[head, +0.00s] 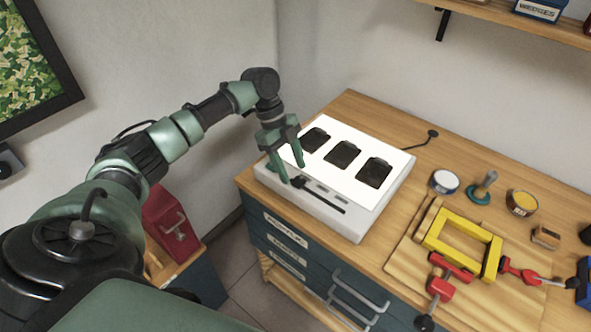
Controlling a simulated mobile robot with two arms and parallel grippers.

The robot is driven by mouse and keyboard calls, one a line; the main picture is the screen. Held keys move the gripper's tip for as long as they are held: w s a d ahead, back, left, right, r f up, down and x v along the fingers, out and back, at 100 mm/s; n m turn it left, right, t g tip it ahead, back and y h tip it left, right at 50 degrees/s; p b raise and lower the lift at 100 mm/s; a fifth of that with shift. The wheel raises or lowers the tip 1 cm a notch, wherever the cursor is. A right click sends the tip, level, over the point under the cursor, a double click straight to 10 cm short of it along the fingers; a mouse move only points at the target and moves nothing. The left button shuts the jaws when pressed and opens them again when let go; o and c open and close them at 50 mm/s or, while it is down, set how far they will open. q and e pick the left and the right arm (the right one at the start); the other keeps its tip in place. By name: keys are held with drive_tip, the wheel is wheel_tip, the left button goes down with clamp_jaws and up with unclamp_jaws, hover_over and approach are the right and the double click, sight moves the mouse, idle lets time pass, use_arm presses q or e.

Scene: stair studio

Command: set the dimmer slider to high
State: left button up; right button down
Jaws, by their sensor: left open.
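The white light box (371,203) stands on the wooden bench top, its panel lit bright. The dimmer slider (299,183) is a small dark knob at the left end of a dark slot on the box's front strip. The slot runs from the knob down to the right. My left gripper (293,173) is open, pointing down over the left front of the box. Its fingertips are close to the knob; I cannot tell whether they touch it. My right gripper is out of view.
Several dark film frames (343,153) lie on the lit panel. To the right are a yellow frame (463,243) with red clamps (441,287), and small tins (445,182). A shelf (520,20) overhangs at upper right. A red case (171,226) sits low at left.

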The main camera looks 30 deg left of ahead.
sight(298, 180)
use_arm(q)
drive_tip(key=shift+w+d+f, duration=0.15)
drive_tip(key=shift+d+f, duration=0.1)
drive_tip(key=shift+f, duration=0.3)
drive_tip(key=shift+w+d+f, duration=0.15)
drive_tip(key=shift+d+f, duration=0.05)
drive_tip(key=shift+f, duration=0.65)
drive_tip(key=shift+s, duration=0.15)
drive_tip(key=c, duration=0.9)
clamp_jaws()
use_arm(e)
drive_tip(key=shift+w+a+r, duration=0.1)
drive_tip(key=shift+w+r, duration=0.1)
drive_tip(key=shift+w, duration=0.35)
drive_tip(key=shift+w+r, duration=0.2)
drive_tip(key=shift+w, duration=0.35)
use_arm(q)
drive_tip(key=shift+d+r, duration=0.1)
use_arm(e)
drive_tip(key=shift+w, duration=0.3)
